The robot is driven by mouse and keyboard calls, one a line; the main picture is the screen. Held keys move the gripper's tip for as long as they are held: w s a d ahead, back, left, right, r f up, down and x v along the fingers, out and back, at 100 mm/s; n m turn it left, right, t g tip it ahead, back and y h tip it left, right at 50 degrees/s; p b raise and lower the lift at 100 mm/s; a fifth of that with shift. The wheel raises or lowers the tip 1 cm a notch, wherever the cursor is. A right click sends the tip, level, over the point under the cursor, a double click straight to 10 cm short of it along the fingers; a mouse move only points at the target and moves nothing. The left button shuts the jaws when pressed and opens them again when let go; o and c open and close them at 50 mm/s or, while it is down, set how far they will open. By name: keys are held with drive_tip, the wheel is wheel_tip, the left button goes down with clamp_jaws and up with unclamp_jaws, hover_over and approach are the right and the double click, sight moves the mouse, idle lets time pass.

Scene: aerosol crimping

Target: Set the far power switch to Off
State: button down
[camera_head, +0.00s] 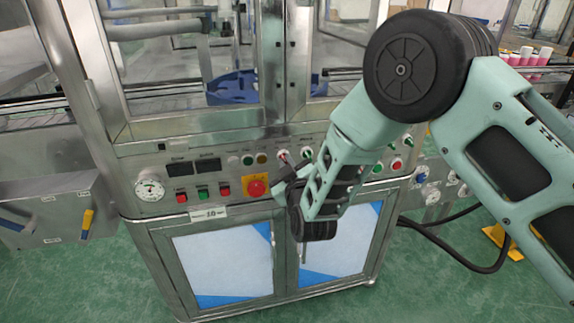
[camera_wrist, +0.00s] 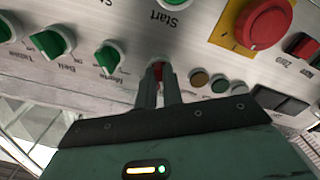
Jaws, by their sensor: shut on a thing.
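My gripper (camera_wrist: 158,78) is at the control panel, its two fingers closed around a small red switch (camera_wrist: 157,70) with a pale round collar. Most of the switch is hidden between the fingers, and I cannot read its label or setting. In the head view, my gripper (camera_head: 286,178) is in front of the middle of the panel, and its tips are hard to make out. I cannot tell by label which one is the far power switch.
A red emergency stop knob on a yellow plate (camera_head: 256,187) is just left of my gripper. Green rotary knobs (camera_wrist: 108,58) and a Start button (camera_wrist: 173,3) are close by. Indicator lamps (camera_wrist: 220,83) line the panel. Cabinet doors (camera_head: 225,262) are below.

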drive_tip(key=c, duration=1.5)
unclamp_jaws()
drive_tip(key=shift+c, duration=0.2)
drive_tip(key=b+v, duration=0.1)
drive_tip(key=v, duration=1.6)
drive_tip(key=shift+s+b, duration=0.25)
drive_tip(key=shift+b, duration=0.15)
drive_tip(key=shift+r, duration=0.15)
